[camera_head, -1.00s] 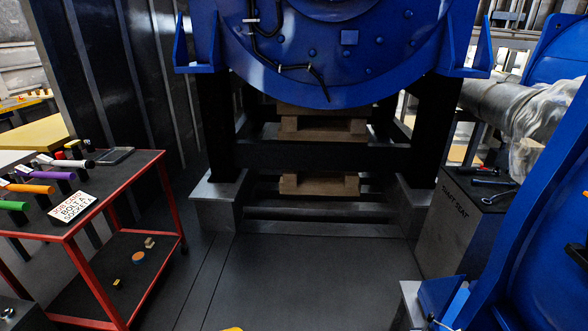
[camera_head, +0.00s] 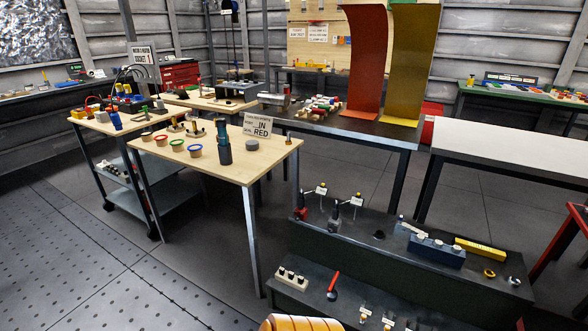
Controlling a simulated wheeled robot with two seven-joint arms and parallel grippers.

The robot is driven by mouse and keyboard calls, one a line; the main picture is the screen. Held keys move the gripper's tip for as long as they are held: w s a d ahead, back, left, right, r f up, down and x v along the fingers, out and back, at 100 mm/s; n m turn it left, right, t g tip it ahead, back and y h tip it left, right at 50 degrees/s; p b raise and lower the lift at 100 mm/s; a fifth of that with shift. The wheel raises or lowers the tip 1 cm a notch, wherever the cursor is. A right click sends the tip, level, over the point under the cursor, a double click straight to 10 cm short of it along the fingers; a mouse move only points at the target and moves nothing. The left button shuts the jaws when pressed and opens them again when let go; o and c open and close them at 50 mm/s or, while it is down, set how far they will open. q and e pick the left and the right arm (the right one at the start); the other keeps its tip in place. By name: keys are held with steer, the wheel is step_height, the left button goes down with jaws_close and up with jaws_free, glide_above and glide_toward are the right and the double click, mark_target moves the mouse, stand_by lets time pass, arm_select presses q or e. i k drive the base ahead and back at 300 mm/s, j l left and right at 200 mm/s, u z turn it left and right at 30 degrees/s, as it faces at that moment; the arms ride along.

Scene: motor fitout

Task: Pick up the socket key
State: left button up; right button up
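I cannot make out a socket key for certain in this view. A red-handled tool (camera_head: 334,284) stands tilted on the low front step of a dark bench (camera_head: 455,287), but I cannot tell what it is. Neither of my grippers can be seen. An orange and white rounded shape (camera_head: 302,323) shows at the bottom edge, and I cannot tell what it is.
A wooden-topped table (camera_head: 240,170) holds coloured cups, a dark blue tool (camera_head: 223,143) and a sign (camera_head: 258,125). A white table (camera_head: 510,150) stands at the right, with a red frame (camera_head: 562,245) at the right edge. Open floor (camera_head: 80,255) lies at lower left.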

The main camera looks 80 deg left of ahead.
mark_target(332, 293)
steer(key=u, duration=2.3)
